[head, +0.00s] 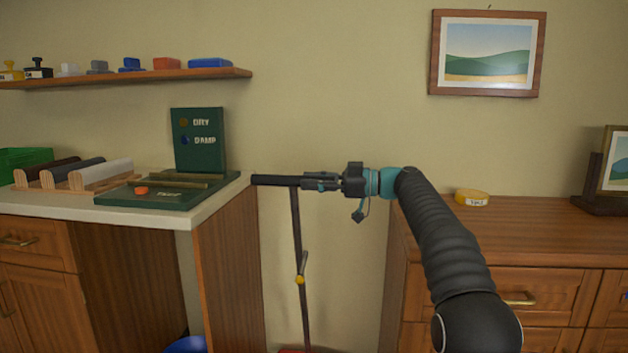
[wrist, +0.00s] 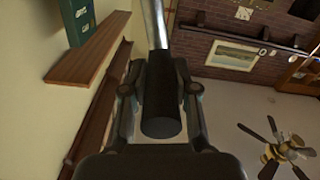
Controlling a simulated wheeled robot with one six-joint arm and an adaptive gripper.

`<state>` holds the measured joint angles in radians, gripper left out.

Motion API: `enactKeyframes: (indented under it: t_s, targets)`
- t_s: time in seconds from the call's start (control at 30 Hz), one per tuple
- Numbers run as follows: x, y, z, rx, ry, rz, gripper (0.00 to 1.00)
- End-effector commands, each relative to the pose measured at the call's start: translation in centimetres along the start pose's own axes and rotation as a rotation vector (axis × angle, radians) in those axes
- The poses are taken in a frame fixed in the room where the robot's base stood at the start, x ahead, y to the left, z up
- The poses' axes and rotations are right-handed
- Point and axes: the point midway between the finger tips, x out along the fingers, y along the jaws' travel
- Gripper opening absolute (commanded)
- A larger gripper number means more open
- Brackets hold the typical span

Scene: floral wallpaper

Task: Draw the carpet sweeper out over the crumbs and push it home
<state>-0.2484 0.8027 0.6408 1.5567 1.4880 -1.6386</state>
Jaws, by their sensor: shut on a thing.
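My gripper (head: 318,181) reaches left in front of the wall, between the two cabinets. It is shut on a black handle grip (head: 272,180), which sticks out to the left of the fingers. In the wrist view my gripper (wrist: 158,80) has a finger on each side of the black grip (wrist: 161,122), and a silver shaft (wrist: 155,25) runs from it. In the head view a thin dark pole (head: 297,235) with a yellow fitting (head: 300,280) runs down from the grip. A sliver of red (head: 290,351) shows at the bottom edge. The sweeper's head and the crumbs are not clearly in view.
The left counter (head: 150,212) carries a green board (head: 199,140) marked DRY and DAMP, and rollers in a wooden rack (head: 105,184). A yellow tin (head: 471,197) stands on the right cabinet (head: 545,235). A blue object (head: 186,345) shows low between the left panels.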

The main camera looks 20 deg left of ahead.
Motion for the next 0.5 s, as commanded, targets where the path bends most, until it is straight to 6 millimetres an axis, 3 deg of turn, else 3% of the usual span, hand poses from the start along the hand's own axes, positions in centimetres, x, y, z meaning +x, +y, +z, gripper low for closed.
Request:
enactKeyframes:
  t_s: [0.13, 0.17, 0.27, 0.5]
  targets:
    - [-0.09, 0.39, -0.21, -0.002, 0.004, 0.016, 0.00]
    - [-0.09, 0.39, -0.22, -0.002, 0.004, 0.016, 0.31]
    - [-0.07, 0.38, -0.21, -0.002, 0.004, 0.016, 0.54]
    - [0.14, 0.22, -0.15, -0.001, 0.003, 0.010, 0.54]
